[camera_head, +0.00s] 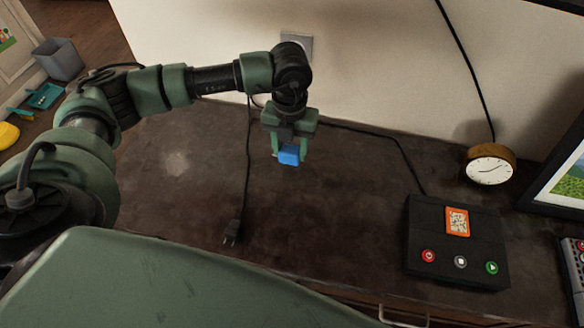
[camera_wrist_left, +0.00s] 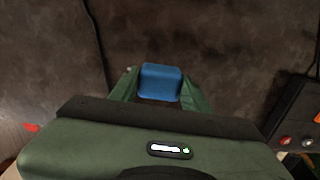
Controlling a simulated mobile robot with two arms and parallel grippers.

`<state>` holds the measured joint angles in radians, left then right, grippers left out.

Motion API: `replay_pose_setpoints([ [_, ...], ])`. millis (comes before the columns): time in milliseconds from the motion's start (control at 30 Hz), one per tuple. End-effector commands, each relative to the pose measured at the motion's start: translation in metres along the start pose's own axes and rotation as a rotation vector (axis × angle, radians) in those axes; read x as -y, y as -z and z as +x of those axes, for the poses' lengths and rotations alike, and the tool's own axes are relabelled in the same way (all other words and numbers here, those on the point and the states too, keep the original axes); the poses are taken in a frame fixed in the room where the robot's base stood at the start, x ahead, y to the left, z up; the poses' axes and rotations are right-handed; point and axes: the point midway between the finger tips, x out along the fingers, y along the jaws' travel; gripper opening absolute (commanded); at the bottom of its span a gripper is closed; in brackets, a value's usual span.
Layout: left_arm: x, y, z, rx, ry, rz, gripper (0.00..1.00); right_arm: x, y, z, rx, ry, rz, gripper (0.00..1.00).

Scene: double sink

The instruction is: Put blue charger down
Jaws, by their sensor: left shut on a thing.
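The blue charger (camera_head: 289,154) is a small blue block between the fingertips of my left gripper (camera_head: 290,152). The gripper points down over the dark tabletop and is shut on the charger. I cannot tell for sure whether the charger touches the table. My right gripper is not in view.
A dark tabletop (camera_head: 190,200) has clear room around the gripper. A black cable with a plug (camera_head: 232,232) lies to its left. A black box with buttons (camera_head: 455,243), a round clock (camera_head: 490,166) and a picture frame (camera_head: 568,185) stand to the right. A wall socket (camera_head: 298,42) is behind.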

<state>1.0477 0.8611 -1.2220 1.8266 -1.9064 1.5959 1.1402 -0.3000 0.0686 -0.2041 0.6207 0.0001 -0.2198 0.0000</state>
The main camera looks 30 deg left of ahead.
Motion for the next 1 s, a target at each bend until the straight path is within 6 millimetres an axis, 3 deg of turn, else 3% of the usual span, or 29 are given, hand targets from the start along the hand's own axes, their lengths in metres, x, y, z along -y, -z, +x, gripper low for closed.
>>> replay_pose_setpoints([
  [200, 0.000, 0.000, 0.041, -0.001, 0.000, 0.001, 0.06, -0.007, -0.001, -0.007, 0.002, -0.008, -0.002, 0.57],
  [367, 0.001, 0.000, 0.053, 0.000, 0.001, 0.001, 0.06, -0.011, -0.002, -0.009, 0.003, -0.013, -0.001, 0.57],
  [600, 0.001, 0.001, 0.087, -0.002, 0.000, 0.001, 0.06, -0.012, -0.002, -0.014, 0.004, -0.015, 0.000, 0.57],
  [1000, 0.001, 0.000, 0.095, 0.001, 0.001, 0.001, 0.06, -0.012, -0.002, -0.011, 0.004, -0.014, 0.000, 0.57],
])
